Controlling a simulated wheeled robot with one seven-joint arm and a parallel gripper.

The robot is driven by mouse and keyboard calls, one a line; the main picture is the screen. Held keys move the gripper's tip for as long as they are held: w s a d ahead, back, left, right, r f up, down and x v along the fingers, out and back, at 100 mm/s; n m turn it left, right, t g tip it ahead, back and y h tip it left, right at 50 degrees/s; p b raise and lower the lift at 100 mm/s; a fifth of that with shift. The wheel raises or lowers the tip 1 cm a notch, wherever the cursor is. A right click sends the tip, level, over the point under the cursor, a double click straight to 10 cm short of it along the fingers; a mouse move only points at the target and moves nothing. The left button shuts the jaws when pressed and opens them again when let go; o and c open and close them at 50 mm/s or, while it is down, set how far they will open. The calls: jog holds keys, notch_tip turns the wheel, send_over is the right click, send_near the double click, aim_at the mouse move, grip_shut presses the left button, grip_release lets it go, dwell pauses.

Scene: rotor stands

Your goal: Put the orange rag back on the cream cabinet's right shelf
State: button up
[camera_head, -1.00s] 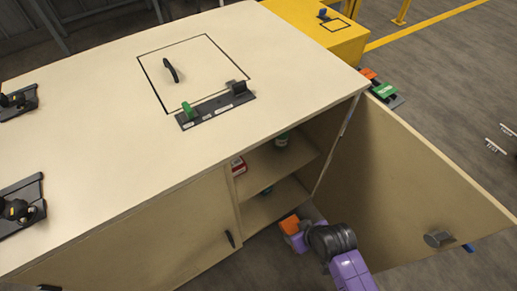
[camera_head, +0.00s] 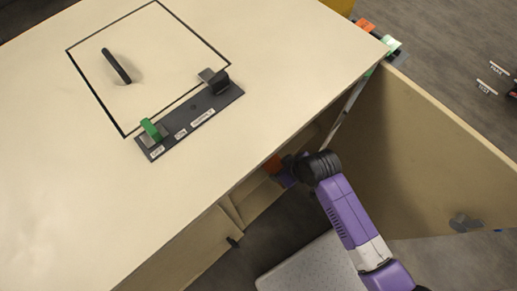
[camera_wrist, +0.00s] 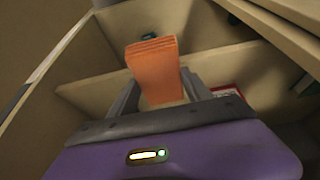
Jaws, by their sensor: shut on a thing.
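The orange rag (camera_wrist: 155,65) is a folded stack held between the two fingers of my gripper (camera_wrist: 160,84) in the wrist view. A bit of the rag (camera_head: 273,165) also shows in the head view, at the cabinet's front opening. The cream cabinet (camera_head: 60,210) has its right door (camera_head: 425,150) swung open. My purple gripper (camera_head: 288,178) is at the opening, partly hidden by my wrist and the cabinet top. A shelf board (camera_wrist: 228,60) lies beyond the rag in the wrist view. I cannot tell whether the rag touches it.
A red-and-white box (camera_wrist: 226,89) is right of the rag inside the cabinet. A dark green item (camera_wrist: 232,20) is partly visible further in. The open door bounds my arm on the right. A labelled plate (camera_head: 190,122) with a green lever is on the cabinet top.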

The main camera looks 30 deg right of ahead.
jog(key=w, duration=0.3)
jog(key=w+a, duration=0.1)
jog(key=w, duration=0.2)
jog(key=w+a, duration=0.1)
jog(key=w, duration=0.3)
jog(key=shift+w+a, duration=0.15)
jog(key=shift+w, duration=0.4)
jog(key=shift+s+f+b, duration=0.2)
jog(key=shift+f+b, duration=0.25)
jog(key=shift+f, duration=1.3)
jog(key=shift+f, duration=0.1)
jog(key=o, duration=1.3)
jog(key=p+v, duration=0.1)
jog(key=v, duration=0.6)
jog(key=shift+r, duration=0.35)
jog(key=shift+s, duration=0.1)
